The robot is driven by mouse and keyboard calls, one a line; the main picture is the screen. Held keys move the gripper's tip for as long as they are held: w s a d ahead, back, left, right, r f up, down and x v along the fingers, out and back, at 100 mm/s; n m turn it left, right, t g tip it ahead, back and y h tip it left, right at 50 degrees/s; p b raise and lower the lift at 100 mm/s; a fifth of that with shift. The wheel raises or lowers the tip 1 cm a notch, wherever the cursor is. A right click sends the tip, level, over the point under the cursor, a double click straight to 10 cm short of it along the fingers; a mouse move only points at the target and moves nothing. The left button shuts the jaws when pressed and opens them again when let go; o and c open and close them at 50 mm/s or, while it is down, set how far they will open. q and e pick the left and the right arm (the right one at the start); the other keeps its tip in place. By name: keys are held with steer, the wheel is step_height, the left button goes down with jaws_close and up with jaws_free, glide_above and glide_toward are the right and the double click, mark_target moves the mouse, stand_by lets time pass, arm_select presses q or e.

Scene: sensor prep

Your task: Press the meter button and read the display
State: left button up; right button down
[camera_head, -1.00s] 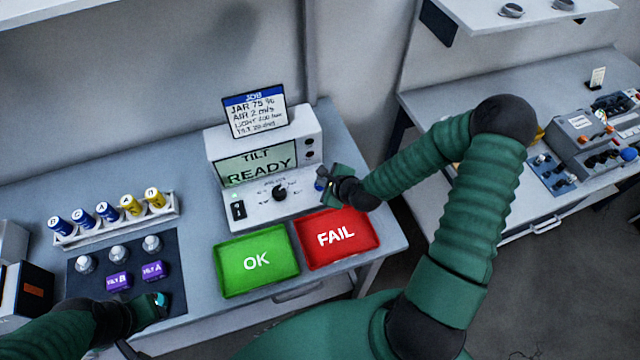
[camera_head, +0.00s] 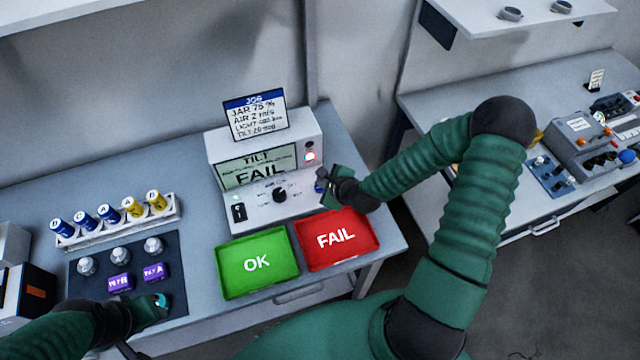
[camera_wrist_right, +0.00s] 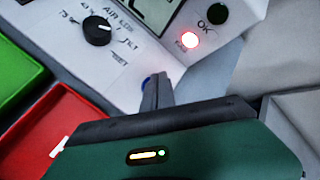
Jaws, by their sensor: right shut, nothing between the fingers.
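The white meter (camera_head: 300,206) stands on the bench, with a display (camera_head: 256,168) that reads "TILT" and "FAIL". A red lamp (camera_head: 310,157) glows on its right side and also shows in the right wrist view (camera_wrist_right: 189,40); the OK lamp (camera_wrist_right: 218,14) is dark. The black dial (camera_head: 279,194) points toward the TILT side in the wrist view. The blue button (camera_head: 318,187) is at the meter's lower right, partly hidden by my right gripper (camera_head: 325,179), which is shut and empty at it. Contact cannot be told. My left gripper (camera_head: 161,301) is over the dark mat; its jaws are unclear.
A green OK tray (camera_head: 222,268) and red FAIL tray (camera_head: 304,259) lie before the meter. Two purple tilt sensors (camera_head: 120,282) and several grey-topped pieces sit on the mat (camera_head: 178,262). A rack (camera_head: 118,231) holds several blue and yellow jars.

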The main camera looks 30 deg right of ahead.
steer(key=shift+r, duration=0.4)
step_height(320, 180, up, 5)
steer(key=p, duration=0.5)
steer(key=shift+f, duration=0.1)
stand_by(0.4)
